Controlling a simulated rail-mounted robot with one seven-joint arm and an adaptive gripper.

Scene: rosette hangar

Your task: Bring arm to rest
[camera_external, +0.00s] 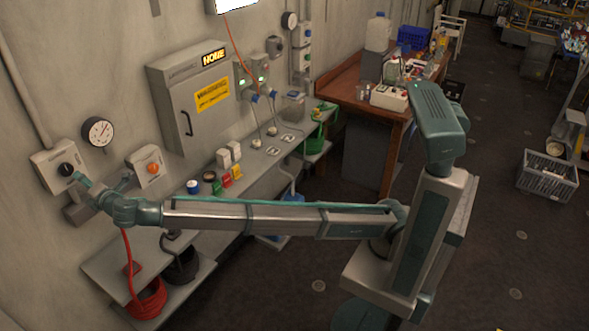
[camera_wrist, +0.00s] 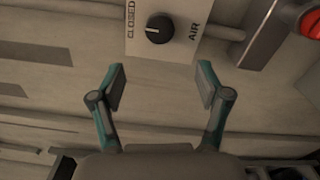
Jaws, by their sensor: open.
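My gripper (camera_wrist: 160,85) is open and empty in the wrist view, its two teal-edged fingers spread apart. Beyond the fingers is a black knob (camera_wrist: 159,28) on a pale box marked CLOSED and AIR. The knob's white mark points toward CLOSED. In the external view my arm stretches left to the wall, with my gripper (camera_external: 82,182) close to the same knob (camera_external: 66,170). Whether a fingertip touches the box cannot be told there. A panel sign reading HOME (camera_external: 214,57) is on the grey wall cabinet (camera_external: 190,105).
A box with an orange knob (camera_external: 153,168) and a gauge (camera_external: 98,131) are on the wall near my gripper. A narrow shelf (camera_external: 262,160) with small jars and sockets runs below. The floor right of my base is mostly clear.

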